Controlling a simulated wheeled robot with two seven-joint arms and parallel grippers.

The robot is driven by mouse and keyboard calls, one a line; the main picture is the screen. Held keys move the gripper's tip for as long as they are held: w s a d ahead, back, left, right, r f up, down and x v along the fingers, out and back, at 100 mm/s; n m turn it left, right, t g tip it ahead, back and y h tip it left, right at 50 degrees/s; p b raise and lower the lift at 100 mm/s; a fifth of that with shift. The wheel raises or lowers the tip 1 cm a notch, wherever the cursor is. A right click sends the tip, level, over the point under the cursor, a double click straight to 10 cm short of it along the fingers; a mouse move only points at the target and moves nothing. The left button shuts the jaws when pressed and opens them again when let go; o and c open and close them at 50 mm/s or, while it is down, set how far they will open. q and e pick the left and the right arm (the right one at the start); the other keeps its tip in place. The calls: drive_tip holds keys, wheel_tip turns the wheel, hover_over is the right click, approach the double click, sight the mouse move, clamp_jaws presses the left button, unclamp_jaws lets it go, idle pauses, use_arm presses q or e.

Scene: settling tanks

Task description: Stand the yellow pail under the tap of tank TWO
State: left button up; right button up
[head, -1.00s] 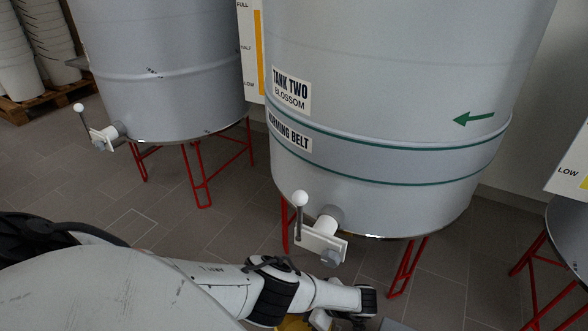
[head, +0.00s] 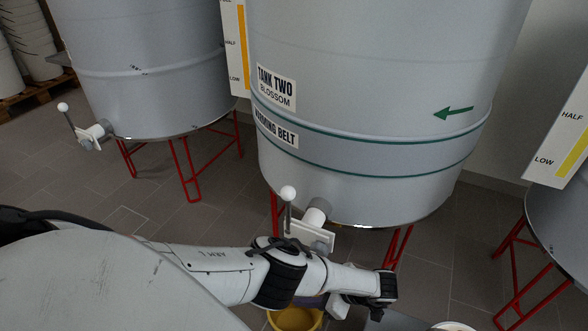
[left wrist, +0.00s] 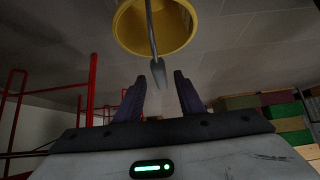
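The yellow pail (head: 296,319) is at the bottom edge of the head view, partly hidden by my left arm and cut off by the frame. The left wrist view shows its open mouth (left wrist: 155,22) and its handle (left wrist: 157,70), the grip lying between my fingertips. My left gripper (left wrist: 160,82) is open, with a gap visible on both sides of the handle. In the head view, its dark finger (head: 311,302) is just over the pail. The tap (head: 312,238) of tank TWO (head: 370,110) is above and behind my left wrist, with its white-knobbed lever upright. My right gripper is not in view.
Another tank with a tap (head: 97,131) stands at the left, and a third tank (head: 560,225) at the right. Red stand legs (head: 395,250) are under the tanks. A white rim (head: 455,327) shows at the bottom edge. Tiled floor is open between the stands.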

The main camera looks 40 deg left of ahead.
use_arm(q)
drive_tip(key=shift+v, duration=1.8)
